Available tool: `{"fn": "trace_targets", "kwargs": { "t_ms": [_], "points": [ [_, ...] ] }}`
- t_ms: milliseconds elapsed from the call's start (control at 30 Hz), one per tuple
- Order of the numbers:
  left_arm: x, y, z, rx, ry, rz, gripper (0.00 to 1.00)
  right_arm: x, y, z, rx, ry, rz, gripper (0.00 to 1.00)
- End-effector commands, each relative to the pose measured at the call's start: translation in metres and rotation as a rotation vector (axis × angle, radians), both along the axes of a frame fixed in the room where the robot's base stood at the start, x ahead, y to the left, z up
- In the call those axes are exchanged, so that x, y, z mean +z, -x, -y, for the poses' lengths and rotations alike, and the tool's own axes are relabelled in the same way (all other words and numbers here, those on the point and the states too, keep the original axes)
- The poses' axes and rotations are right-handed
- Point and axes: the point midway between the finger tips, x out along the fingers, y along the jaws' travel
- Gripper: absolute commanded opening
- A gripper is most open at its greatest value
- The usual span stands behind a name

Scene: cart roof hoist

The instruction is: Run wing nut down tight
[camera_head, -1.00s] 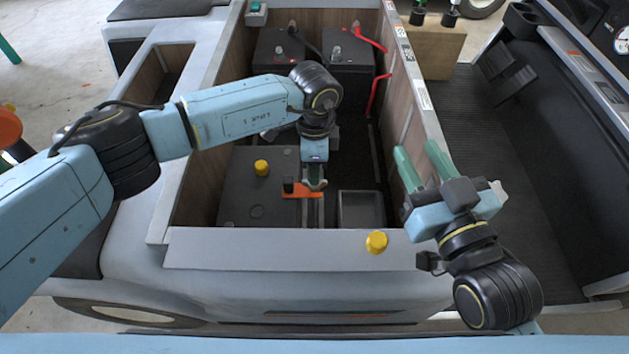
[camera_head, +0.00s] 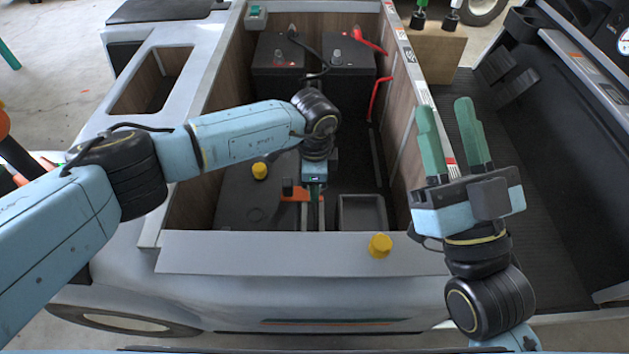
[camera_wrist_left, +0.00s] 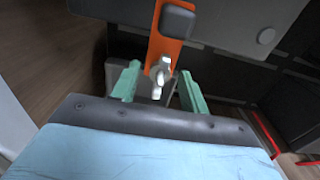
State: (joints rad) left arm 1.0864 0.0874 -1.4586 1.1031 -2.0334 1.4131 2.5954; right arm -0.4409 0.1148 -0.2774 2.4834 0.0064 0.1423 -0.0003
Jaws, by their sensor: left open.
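The wing nut (camera_wrist_left: 160,70) is pale metal and sits at the end of an orange hold-down bracket (camera_wrist_left: 167,45) in the left wrist view. My left gripper (camera_wrist_left: 156,88) is open, with one green finger on each side of the nut and a gap to it on both sides. In the head view my left gripper (camera_head: 314,195) points down into the battery bay beside the orange bracket (camera_head: 292,194), and its wrist hides the nut there. My right gripper (camera_head: 452,135) is open and empty, fingers pointing up above the bay's right wall.
A dark battery (camera_head: 245,205) with a yellow cap (camera_head: 260,171) lies left of the bracket. Two more batteries (camera_head: 350,85) with red cables stand at the back. A grey tray (camera_head: 362,212) is at right, and another yellow cap (camera_head: 380,246) sits on the front ledge.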

Motion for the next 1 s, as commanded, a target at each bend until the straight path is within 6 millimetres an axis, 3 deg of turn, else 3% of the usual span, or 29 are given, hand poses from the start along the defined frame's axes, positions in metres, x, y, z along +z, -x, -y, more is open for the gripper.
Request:
{"fn": "trace_targets", "kwargs": {
  "t_ms": [67,367,667,1000],
  "points": [
    [0.0,0.0,0.0,0.0,0.0,0.0,0.39,0.0,0.0,0.0,0.0,0.0,-0.001,0.36],
    [0.0,0.0,0.0,0.0,0.0,-0.001,0.0,0.0,0.0,0.0,0.0,0.0,-0.001,0.36],
    [0.001,0.0,0.0,-0.035,0.0,-0.001,0.0,0.0,-0.002,-0.001,0.0,0.006,-0.019,0.36],
    [0.002,0.0,0.0,-0.252,0.0,-0.001,0.0,-0.013,-0.01,-0.002,-0.001,0.051,-0.172,0.36]
  ]
}}
